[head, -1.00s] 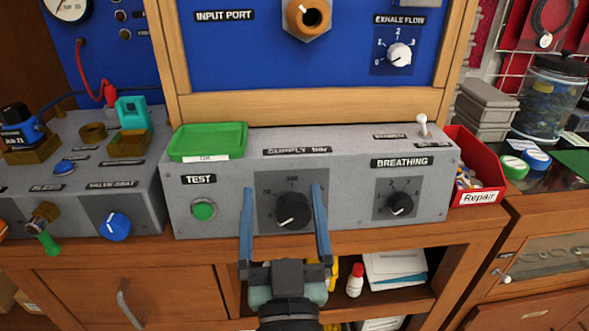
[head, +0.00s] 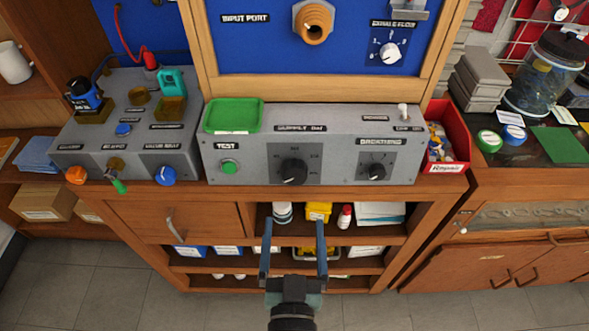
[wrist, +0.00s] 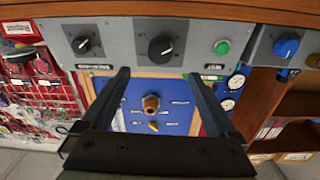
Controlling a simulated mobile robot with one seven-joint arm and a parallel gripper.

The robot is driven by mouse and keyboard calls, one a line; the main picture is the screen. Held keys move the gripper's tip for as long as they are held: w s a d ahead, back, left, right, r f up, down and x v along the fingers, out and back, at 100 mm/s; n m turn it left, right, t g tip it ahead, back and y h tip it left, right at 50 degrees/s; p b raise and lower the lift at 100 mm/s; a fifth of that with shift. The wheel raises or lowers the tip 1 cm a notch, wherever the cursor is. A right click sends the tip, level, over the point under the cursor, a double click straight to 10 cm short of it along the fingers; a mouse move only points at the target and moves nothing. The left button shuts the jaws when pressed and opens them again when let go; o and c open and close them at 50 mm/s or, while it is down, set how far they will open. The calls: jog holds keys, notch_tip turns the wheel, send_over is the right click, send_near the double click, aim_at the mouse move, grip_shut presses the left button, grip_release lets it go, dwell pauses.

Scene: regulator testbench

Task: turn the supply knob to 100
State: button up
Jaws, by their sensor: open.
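The supply knob (head: 293,171) is a black dial on a dark square plate in the middle of the grey testbench box (head: 258,170), under the "SUPPLY bar" label. Its pointer mark and scale numbers are too small to read surely. My gripper (head: 293,253) is open and empty, its two blue fingers upright in front of the open shelves, below the knob in the picture and apart from it. In the wrist view, which looks upside down, the supply knob (wrist: 161,46) shows beyond and between the open fingers (wrist: 159,74).
The black breathing knob (head: 376,172) is right of the supply knob; the green test button (head: 228,166) is left. A green tray (head: 233,115) rests on the box. A red repair bin (head: 447,137) stands at its right end. The wooden bench edge (head: 330,191) lies below the box.

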aim_at(295, 178)
jog(key=w+p, duration=0.2)
jog(key=w, duration=1)
jog(key=c, duration=1.4)
jog(key=shift+r+p, duration=0.1)
jog(key=shift+p, duration=0.3)
